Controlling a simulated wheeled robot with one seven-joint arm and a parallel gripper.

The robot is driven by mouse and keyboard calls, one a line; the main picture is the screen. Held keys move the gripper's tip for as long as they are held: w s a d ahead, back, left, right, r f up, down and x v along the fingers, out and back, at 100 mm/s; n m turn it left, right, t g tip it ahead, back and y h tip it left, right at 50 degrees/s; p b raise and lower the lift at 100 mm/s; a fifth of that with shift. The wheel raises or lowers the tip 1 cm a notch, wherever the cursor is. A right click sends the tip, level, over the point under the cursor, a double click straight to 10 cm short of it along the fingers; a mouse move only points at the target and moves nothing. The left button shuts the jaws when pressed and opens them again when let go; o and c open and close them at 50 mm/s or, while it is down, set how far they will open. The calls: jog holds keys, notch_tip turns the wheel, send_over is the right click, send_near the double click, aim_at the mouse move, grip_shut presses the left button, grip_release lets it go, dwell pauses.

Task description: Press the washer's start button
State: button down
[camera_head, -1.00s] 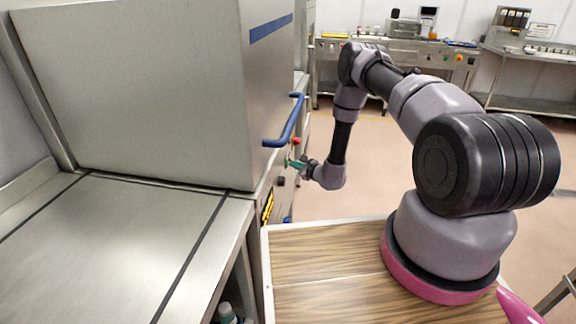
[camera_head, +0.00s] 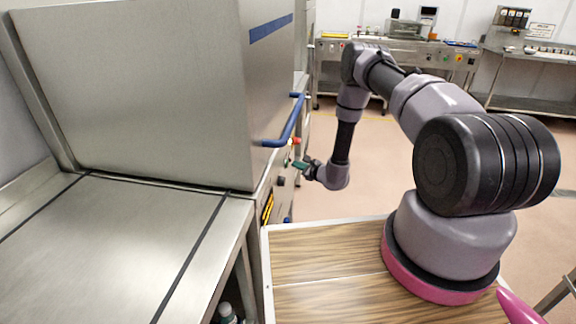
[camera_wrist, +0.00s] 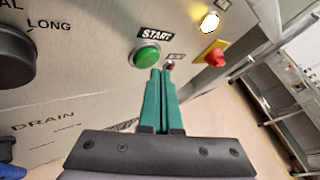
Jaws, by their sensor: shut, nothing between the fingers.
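The washer (camera_head: 268,100) is a large steel machine with a blue bar handle (camera_head: 290,125). Its green start button (camera_wrist: 145,56), under a START label (camera_wrist: 157,34), shows in the wrist view on the steel panel. My gripper (camera_wrist: 161,74) has green fingers, shut together and empty. In the wrist view the fingertips lie just below and right of the green button, overlapping its lower edge in the picture; I cannot tell whether they touch the panel. In the head view my gripper (camera_head: 297,164) is at the washer's front, below the handle.
A red knob on a yellow plate (camera_wrist: 212,55), a lit lamp (camera_wrist: 209,22) and a small dark red button (camera_wrist: 170,67) are right of the start button. A black dial (camera_wrist: 14,55) is at left. Steel benches (camera_head: 400,55) stand far behind, with open floor before them.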

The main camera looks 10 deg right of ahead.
jog(key=shift+d, duration=0.15)
jog(key=shift+s+d, duration=0.25)
jog(key=shift+d, duration=0.5)
jog(key=shift+s+d, duration=0.3)
jog(key=shift+d, duration=0.5)
jog(key=shift+s+d, duration=0.25)
jog(key=shift+d, duration=0.5)
